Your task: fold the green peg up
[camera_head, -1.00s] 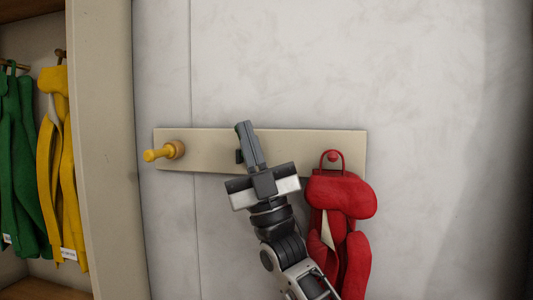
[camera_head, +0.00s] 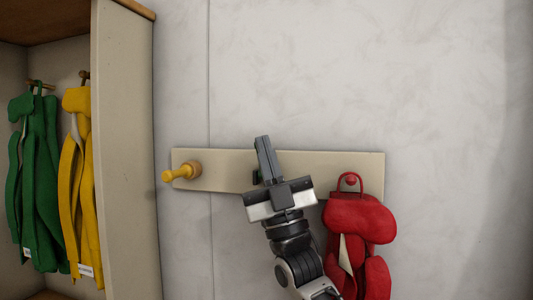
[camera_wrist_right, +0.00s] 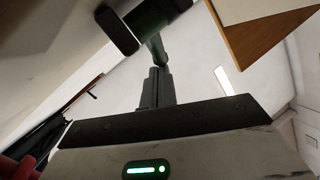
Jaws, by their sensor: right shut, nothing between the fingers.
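A pale peg board (camera_head: 225,170) is fixed on the wall. A yellow peg (camera_head: 182,172) sticks out at its left end. A small dark block (camera_head: 256,177) shows just left of the fingers. The right wrist view shows the shut fingers (camera_wrist_right: 157,75) and a dark block (camera_wrist_right: 118,30) near them. My left gripper is not in view.
An open cubby at the left has a pale side panel (camera_head: 125,150). A green garment (camera_head: 38,180) and a yellow garment (camera_head: 80,190) hang inside it on pegs. The wall above the board is clear.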

